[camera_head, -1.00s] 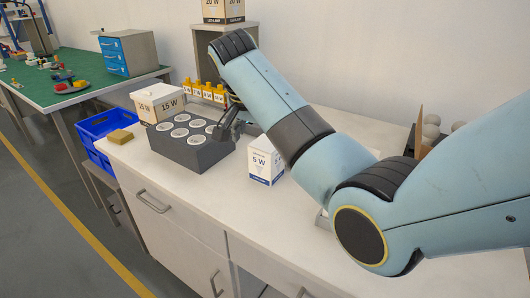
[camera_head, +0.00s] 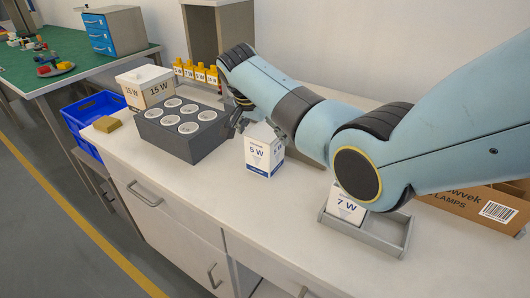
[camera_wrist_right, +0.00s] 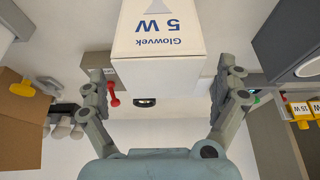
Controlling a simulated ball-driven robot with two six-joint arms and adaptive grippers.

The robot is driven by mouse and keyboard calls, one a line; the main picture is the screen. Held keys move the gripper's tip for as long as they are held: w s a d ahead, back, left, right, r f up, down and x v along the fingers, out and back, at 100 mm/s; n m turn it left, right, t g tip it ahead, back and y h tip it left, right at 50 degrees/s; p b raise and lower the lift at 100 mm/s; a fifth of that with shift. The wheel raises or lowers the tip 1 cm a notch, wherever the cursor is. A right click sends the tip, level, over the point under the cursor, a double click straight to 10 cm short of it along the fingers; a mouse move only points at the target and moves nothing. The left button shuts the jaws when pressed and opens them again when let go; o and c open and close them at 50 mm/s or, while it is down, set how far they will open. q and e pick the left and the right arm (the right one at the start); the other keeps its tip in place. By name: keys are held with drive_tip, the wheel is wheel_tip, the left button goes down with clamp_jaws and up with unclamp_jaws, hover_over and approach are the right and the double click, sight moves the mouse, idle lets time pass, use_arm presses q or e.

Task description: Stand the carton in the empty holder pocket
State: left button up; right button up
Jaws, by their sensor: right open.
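The white and blue 5 W carton (camera_head: 258,158) stands upright on the counter, right of the grey lamp block. It also fills the upper middle of the right wrist view (camera_wrist_right: 160,45). My right gripper (camera_head: 245,122) is open at the carton's far left side, partly hidden by my arm in the head view. In the wrist view its fingers (camera_wrist_right: 165,92) are spread to either side of the carton; I cannot tell whether they touch it. The grey holder (camera_head: 362,236) has a 7 W carton (camera_head: 345,207) in its left part. Its right part looks empty, partly covered by my right arm.
The grey block (camera_head: 172,143) with several round white lamps stands left of the carton. A 15 W box (camera_head: 143,88), yellow pieces (camera_head: 195,72) and a tan block (camera_head: 107,124) are farther left. A brown lamp box (camera_head: 470,210) is at right. The front counter is clear.

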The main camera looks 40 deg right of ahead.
drive_tip(key=shift+w+d+f, duration=0.1)
drive_tip(key=shift+d+f, duration=0.15)
drive_tip(key=shift+f, duration=0.35)
drive_tip(key=c, duration=0.9)
use_arm(q)
drive_tip(key=shift+s+d+f, duration=0.1)
drive_tip(key=shift+s, duration=0.15)
use_arm(e)
drive_tip(key=shift+c, duration=0.6)
use_arm(q)
drive_tip(key=shift+w, duration=0.15)
use_arm(e)
drive_tip(key=shift+r, duration=0.1)
drive_tip(key=shift+c, duration=0.5)
